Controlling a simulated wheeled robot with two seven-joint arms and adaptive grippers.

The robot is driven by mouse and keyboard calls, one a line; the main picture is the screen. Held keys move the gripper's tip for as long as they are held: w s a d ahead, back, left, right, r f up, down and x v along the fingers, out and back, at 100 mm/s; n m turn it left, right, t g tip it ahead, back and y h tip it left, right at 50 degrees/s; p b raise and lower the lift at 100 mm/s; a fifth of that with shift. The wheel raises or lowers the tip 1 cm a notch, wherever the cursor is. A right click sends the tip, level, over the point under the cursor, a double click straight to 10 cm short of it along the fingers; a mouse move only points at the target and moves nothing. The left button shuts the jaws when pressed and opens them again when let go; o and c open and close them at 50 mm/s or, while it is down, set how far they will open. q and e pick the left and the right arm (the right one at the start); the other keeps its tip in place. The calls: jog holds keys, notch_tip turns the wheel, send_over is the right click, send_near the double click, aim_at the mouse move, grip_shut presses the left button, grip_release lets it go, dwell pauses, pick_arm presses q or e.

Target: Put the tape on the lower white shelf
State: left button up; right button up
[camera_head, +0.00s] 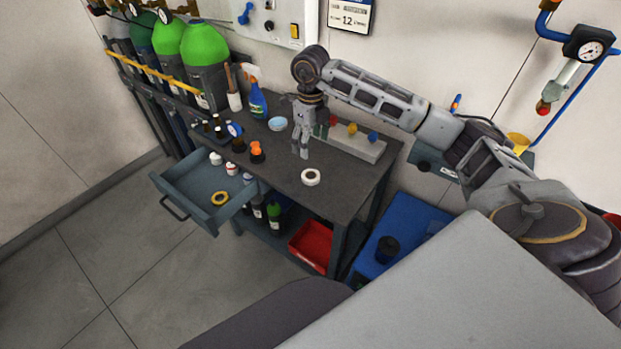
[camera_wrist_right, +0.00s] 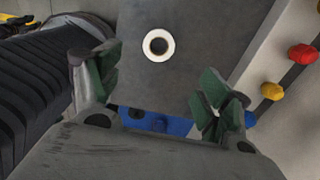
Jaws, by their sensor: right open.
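A white tape roll (camera_head: 311,182) lies flat on the dark workbench top (camera_head: 340,192) near its front edge. It also shows in the right wrist view (camera_wrist_right: 158,33), beyond the fingertips. A yellow tape roll (camera_head: 220,198) lies in the open drawer. My right gripper (camera_head: 301,152) hangs fingers down over the bench, behind and slightly left of the white roll. Its green-padded fingers (camera_wrist_right: 158,75) are apart with nothing between them. My left gripper is not in view. I cannot make out a lower white shelf.
The open drawer (camera_head: 187,202) juts out at the front left. Bottles and a spray bottle (camera_head: 257,101) stand on the left of the bench; a pale rack with coloured knobs (camera_head: 357,145) stands at its back. A red bin (camera_head: 311,246) sits below. Bench space around the white roll is clear.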

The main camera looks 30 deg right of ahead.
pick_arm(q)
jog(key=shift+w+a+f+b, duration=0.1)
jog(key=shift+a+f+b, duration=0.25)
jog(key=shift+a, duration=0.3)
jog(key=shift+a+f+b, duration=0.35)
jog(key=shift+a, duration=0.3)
pick_arm(e)
jog(key=shift+r+m, duration=0.15)
jog(key=shift+m, duration=5.05)
jog(key=shift+r+m, duration=0.15)
jog(key=shift+m, duration=5.05)
notch_tip(320, 180, down, 8)
jog(key=shift+f, duration=0.2)
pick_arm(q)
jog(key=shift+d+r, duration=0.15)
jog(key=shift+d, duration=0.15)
pick_arm(e)
jog(key=shift+f, duration=0.1)
